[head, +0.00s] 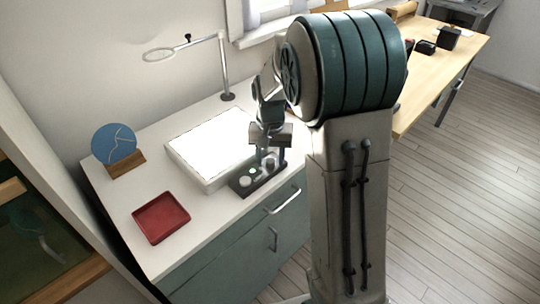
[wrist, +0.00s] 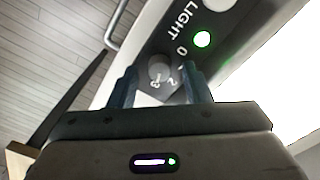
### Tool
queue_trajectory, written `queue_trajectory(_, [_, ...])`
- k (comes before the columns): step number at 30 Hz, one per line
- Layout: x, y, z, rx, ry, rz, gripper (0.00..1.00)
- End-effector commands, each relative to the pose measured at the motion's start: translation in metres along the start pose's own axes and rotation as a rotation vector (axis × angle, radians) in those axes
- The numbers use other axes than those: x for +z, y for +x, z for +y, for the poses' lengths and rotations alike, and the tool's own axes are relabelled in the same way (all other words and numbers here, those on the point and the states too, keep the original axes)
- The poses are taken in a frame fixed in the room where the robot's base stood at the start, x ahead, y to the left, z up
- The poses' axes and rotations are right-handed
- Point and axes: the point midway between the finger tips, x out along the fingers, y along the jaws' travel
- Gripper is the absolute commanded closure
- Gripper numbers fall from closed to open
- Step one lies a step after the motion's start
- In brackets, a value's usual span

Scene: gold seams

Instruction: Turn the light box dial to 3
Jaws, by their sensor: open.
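The light box (head: 205,140) has a bright white top and stands on the white cabinet. A dark control panel (head: 245,187) is at its front edge. I cannot tell which mark the dial points to. My gripper (wrist: 160,82) is open, with one finger on each side of the dial; contact is not clear. In the head view my gripper (head: 269,163) is over the panel's right part and hides the dial.
A green lamp (wrist: 202,39) is lit on the panel beside the dial. A red tray (head: 161,218) lies at the cabinet's front left. A blue disc (head: 113,143) on a wooden stand is behind it. A magnifier lamp (head: 224,70) stands at the back. A wooden table (head: 455,55) is at the right.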

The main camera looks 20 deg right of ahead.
Motion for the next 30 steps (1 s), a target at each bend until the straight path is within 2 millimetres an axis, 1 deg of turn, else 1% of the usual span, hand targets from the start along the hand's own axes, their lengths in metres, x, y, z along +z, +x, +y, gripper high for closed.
queue_trajectory(2, [-0.001, -0.006, 0.0, -0.001, 0.0, 0.002, 0.56])
queue_trajectory(5, [-0.001, -0.019, 0.0, -0.001, 0.0, 0.004, 0.56])
queue_trajectory(15, [-0.001, -0.096, -0.001, -0.002, -0.001, 0.006, 0.56])
queue_trajectory(18, [0.0, -0.114, 0.0, -0.002, 0.0, 0.004, 0.56])
queue_trajectory(21, [0.0, -0.127, 0.0, -0.001, 0.0, 0.003, 0.56])
queue_trajectory(24, [0.0, -0.135, 0.0, -0.001, 0.0, 0.003, 0.56])
queue_trajectory(30, [0.0, -0.138, 0.0, -0.001, 0.0, 0.001, 0.56])
